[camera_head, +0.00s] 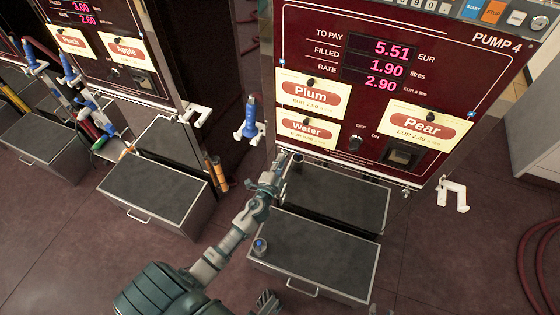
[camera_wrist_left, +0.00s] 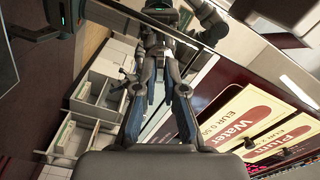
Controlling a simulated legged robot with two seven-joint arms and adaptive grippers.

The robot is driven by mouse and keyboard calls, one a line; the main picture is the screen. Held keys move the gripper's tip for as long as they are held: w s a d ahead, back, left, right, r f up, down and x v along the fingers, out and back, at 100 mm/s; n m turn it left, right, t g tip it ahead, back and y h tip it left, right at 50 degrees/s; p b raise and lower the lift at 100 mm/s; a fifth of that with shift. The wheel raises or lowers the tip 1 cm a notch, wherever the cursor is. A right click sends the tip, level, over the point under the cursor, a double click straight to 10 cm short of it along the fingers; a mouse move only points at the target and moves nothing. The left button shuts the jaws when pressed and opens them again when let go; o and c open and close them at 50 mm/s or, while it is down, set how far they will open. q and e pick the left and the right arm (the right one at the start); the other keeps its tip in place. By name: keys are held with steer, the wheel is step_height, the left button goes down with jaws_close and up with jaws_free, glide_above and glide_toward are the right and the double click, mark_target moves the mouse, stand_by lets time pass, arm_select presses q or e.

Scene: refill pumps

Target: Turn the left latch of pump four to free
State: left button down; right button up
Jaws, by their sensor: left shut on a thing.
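Pump four (camera_head: 390,100) fills the upper right of the head view, with its lit display and Plum, Water and Pear labels. My left gripper (camera_head: 275,174) reaches up to the lower left corner of its front panel. It is shut on the left latch (camera_head: 284,157), a small piece at the panel's lower edge, mostly hidden by the fingers. The latch's turn position cannot be told. In the left wrist view the fingers (camera_wrist_left: 158,50) close together beside the panel's edge. A grey finger-like part (camera_head: 268,303) at the bottom edge may be my right gripper; its jaws are unclear.
A grey-topped drawer unit (camera_head: 318,252) stands open to the floor below the panel, with a small round blue-topped item (camera_head: 260,246) on it. White holders (camera_head: 452,194) stick out at the panel's right. Another pump (camera_head: 115,50) stands left.

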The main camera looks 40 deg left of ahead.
arm_select(q)
steer(key=shift+d+f+m, duration=0.1)
steer(key=shift+m, duration=1.05)
steer(key=shift+d+f+m, duration=0.1)
steer(key=shift+m, duration=1.05)
arm_select(e)
steer(key=shift+s+d+f+g, duration=0.15)
steer(key=shift+s+f+g, duration=0.1)
steer(key=shift+s, duration=0.1)
steer(key=shift+s+d+f+g, duration=0.1)
steer(key=shift+s+g, duration=0.15)
steer(key=shift+s, duration=0.1)
arm_select(q)
steer(key=shift+d+f, duration=0.1)
arm_select(e)
steer(key=shift+s+f, duration=0.1)
arm_select(q)
steer(key=c, duration=1.3)
jaws_free()
steer(key=shift+o, duration=0.2)
arm_select(e)
steer(key=shift+d, duration=0.1)
arm_select(q)
steer(key=v, duration=1.2)
